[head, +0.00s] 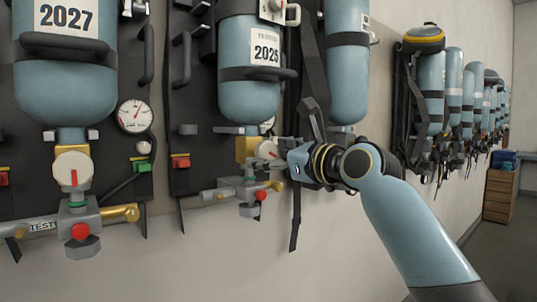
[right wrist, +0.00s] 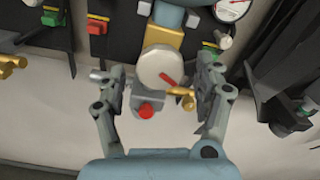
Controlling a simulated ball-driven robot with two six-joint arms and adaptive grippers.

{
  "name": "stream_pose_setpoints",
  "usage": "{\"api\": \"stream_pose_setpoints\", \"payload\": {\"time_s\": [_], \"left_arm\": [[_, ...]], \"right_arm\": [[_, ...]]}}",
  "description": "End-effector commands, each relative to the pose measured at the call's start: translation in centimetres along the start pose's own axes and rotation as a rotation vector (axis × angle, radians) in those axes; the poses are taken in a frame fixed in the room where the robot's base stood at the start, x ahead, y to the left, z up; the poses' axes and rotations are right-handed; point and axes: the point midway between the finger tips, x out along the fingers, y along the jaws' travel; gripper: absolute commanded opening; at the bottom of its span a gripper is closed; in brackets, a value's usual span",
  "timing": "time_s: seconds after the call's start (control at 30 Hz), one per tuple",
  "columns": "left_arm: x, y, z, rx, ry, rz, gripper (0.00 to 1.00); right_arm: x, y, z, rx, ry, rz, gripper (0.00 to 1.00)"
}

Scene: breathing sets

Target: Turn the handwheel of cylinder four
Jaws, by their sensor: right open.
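A round pale handwheel with a red mark (head: 267,149) sits on a brass valve below the blue cylinder labelled 2025 (head: 240,92). The right wrist view shows the handwheel (right wrist: 160,66) face on, its red mark pointing down and right. My right gripper (head: 282,149) is at this handwheel from the right and hides part of it. In the right wrist view my right gripper (right wrist: 161,74) is open, one finger on each side of the wheel, with gaps visible. I see no number four, so I cannot tell which cylinder bears it. My left gripper is not in view.
Left is another set labelled 2027 with its own handwheel (head: 73,171) and a gauge (head: 136,116). Below the near handwheel are a red knob (right wrist: 145,111) and brass fitting (right wrist: 182,92). A black strap (head: 296,205) hangs close to my right gripper. More sets line the wall at right.

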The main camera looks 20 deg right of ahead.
Motion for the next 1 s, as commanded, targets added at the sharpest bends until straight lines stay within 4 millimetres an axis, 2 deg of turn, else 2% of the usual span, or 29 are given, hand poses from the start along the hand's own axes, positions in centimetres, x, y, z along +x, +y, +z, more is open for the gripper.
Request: {"api": "stream_pose_setpoints", "payload": {"time_s": [0.13, 0.43, 0.83, 0.87, 1.0], "left_arm": [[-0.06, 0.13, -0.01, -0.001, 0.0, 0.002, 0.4], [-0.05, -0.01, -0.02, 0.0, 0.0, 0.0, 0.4], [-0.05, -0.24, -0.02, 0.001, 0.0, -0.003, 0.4], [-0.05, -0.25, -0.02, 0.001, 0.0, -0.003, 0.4], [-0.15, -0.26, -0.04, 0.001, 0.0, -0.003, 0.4]], "right_arm": [[1.13, 0.0, 0.05, 0.0, -0.001, 0.0, 0.69], [1.31, 0.01, 0.01, -0.001, 0.0, 0.0, 0.68], [1.28, 0.0, 0.0, 0.0, 0.0, 0.0, 0.16], [1.28, 0.0, 0.0, 0.0, 0.0, 0.0, 0.13], [1.27, -0.01, 0.02, -0.006, 0.0, 0.0, 0.13]]}}
